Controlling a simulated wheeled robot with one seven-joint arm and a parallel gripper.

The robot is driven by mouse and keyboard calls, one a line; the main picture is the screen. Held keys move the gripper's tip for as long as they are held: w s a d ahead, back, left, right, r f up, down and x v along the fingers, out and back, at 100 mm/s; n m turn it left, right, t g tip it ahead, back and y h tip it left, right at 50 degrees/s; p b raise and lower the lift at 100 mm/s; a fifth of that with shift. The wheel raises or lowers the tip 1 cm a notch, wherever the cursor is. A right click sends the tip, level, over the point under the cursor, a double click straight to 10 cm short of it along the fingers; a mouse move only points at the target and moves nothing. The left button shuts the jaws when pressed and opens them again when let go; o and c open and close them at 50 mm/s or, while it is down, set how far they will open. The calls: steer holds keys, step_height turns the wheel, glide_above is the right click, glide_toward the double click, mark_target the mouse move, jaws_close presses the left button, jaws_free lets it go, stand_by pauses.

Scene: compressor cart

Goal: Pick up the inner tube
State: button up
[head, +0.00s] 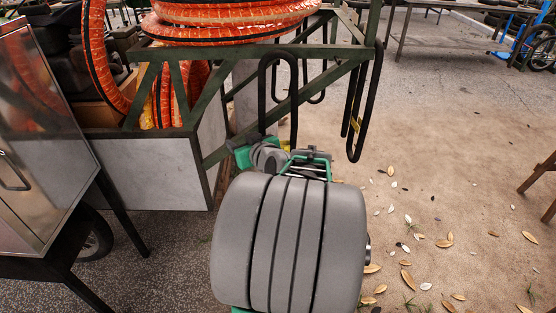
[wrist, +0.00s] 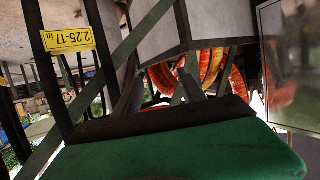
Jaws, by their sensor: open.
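Several black inner tubes hang as long narrow loops from the dark green frame of the cart. One inner tube (head: 377,90) hangs at the frame's right end, with a small yellow label. Another inner tube (head: 262,95) hangs nearer the middle, its lower part hidden behind my arm. In the wrist view, a black tube (wrist: 42,75) with a yellow "2.25-17 in" label stands upside down left of my gripper (wrist: 160,78). I cannot tell which hanging tube it is. My gripper's two dark fingers are apart with nothing held between them.
Orange-wrapped coils (head: 235,12) lie on the green frame (head: 250,53) and show beyond my fingers. A grey panel (head: 170,165) closes the cart's lower side. A metal cabinet (head: 40,140) stands left. Leaf-strewn floor (head: 440,190) lies open to the right.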

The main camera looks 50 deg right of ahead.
mark_target(294, 126)
steer(key=s+d+f+m+h+b, duration=0.2)
steer(key=s+d+m+h+b, duration=0.3)
steer(key=s+d, duration=0.6)
steer(key=shift+n+t+h, duration=0.4)
steer(key=shift+n+h, duration=0.1)
steer(key=shift+h, duration=0.2)
steer(key=x, duration=0.6)
steer(key=d+x, duration=0.1)
steer(key=x, duration=0.3)
steer(key=shift+s+r+p, duration=0.2)
steer(key=shift+s+p, duration=0.05)
steer(key=shift+p, duration=0.1)
jaws_close()
steer(key=shift+r, duration=0.1)
